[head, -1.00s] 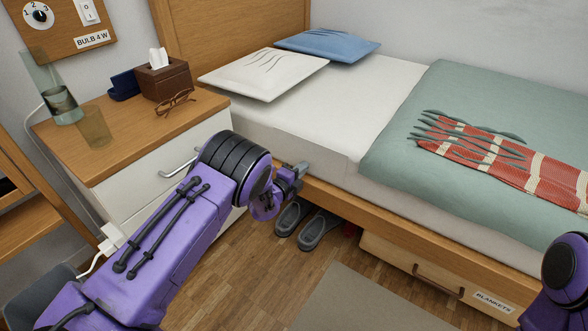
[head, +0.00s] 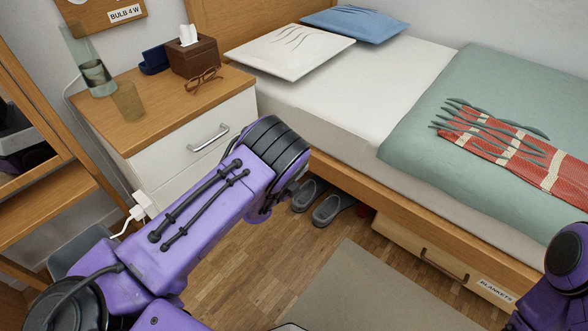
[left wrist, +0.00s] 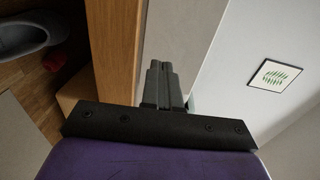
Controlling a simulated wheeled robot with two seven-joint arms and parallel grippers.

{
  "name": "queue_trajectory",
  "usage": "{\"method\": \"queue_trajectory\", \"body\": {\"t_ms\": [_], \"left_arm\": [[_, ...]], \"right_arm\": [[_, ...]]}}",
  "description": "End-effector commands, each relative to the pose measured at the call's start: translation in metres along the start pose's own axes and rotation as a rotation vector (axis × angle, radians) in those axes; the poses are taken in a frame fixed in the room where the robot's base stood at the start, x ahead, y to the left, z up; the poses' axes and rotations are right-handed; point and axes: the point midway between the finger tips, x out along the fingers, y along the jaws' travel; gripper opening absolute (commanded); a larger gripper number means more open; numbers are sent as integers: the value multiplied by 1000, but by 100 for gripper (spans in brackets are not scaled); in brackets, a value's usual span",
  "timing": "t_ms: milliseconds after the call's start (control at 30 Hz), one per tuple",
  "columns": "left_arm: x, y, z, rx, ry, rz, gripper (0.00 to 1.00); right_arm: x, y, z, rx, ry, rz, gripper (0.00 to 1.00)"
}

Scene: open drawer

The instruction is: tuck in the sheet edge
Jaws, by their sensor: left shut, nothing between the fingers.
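The white sheet (head: 345,105) covers the mattress and hangs down its near side to the wooden bed rail (head: 400,215). My left arm reaches to the bed's near side by the nightstand, and its wrist hides most of the gripper and part of the sheet edge in the head view. In the left wrist view my left gripper (left wrist: 160,68) is shut and empty, its fingers in front of a pale surface that looks like the sheet's side (left wrist: 182,25), beside the rail (left wrist: 118,50). I cannot tell whether they touch. My right gripper is out of view; only part of that arm shows.
A nightstand (head: 187,147) with tissue box (head: 193,57), glasses (head: 203,80) and tumbler (head: 128,100) stands left of the bed. Grey slippers (head: 332,206) and a blankets drawer (head: 420,262) are below the rail. A green blanket (head: 480,80) covers the bed's right part.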

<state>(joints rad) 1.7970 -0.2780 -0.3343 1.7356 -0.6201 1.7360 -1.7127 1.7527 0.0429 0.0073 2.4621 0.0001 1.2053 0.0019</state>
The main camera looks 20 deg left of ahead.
Motion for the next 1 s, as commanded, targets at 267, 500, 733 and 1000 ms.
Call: {"method": "queue_trajectory", "body": {"t_ms": [267, 500, 733, 1000], "left_arm": [[-28, 3, 0, 0, -1, 0, 0], [-27, 3, -1, 0, 1, 0, 0], [-27, 3, -1, -2, 2, 0, 0], [-60, 43, 15, -531, -160, 141, 0]], "right_arm": [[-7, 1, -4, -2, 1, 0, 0], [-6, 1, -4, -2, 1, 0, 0], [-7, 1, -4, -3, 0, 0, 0], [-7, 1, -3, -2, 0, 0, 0]]}}
